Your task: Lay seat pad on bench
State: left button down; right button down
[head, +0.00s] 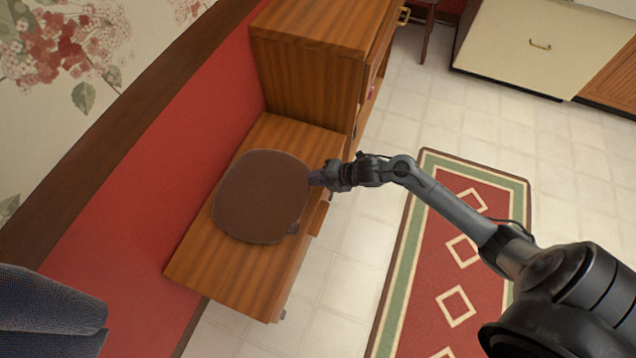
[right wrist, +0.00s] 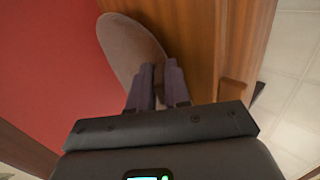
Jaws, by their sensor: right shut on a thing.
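A brown, rounded seat pad (head: 262,196) is over the low wooden bench (head: 235,286) in the head view, covering much of its top. Whether it lies fully flat on the wood is hard to tell. My right gripper (head: 316,178) is shut on the pad's right edge, above the bench's front side. In the right wrist view the pad (right wrist: 130,48) extends from between the two fingers (right wrist: 159,72) to the upper left, with the wooden bench (right wrist: 195,35) beside it. My left gripper is not in view.
A taller wooden cabinet (head: 308,75) adjoins the bench's far end. A red wall (head: 150,185) with a brown rail runs along the left. A red and green rug (head: 440,270) lies on the pale tiled floor. A blue-grey padded object (head: 50,310) is at the lower left.

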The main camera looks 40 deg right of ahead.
notch_tip(320, 180, down, 3)
jog(key=shift+r+b, duration=0.2)
jog(key=shift+b, duration=0.35)
jog(key=c, duration=1.4)
grip_release()
jog(key=shift+o, duration=0.2)
jog(key=shift+r, duration=0.1)
